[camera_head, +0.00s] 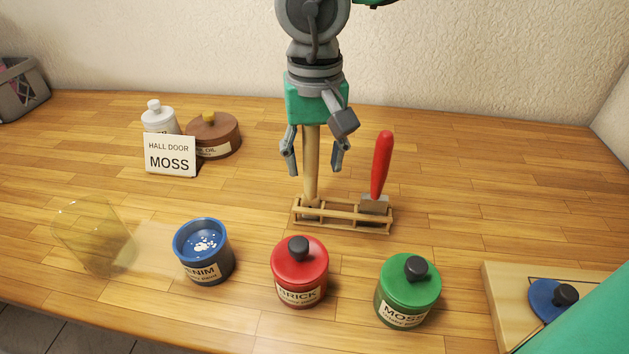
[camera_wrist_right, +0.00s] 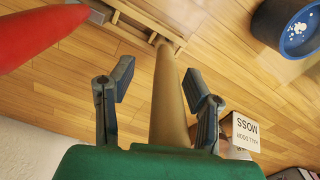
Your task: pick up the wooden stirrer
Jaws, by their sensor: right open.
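The wooden stirrer (camera_head: 311,165) is a pale upright stick standing in the left part of a small wooden rack (camera_head: 345,219). My right gripper (camera_head: 314,158) comes down from above, its fingers open on either side of the stirrer's upper part. In the right wrist view the stirrer (camera_wrist_right: 167,95) runs between the two open fingers of the gripper (camera_wrist_right: 160,84), with a gap on each side. Its top end is hidden by the gripper in the head view. My left gripper is not in view.
A red-handled tool (camera_head: 382,165) stands in the rack's right part, close to the gripper. In front are an open blue tin (camera_head: 204,265), a red tin (camera_head: 299,270) and a green tin (camera_head: 409,285). A MOSS sign (camera_head: 170,155) stands left. Bench right of the rack is clear.

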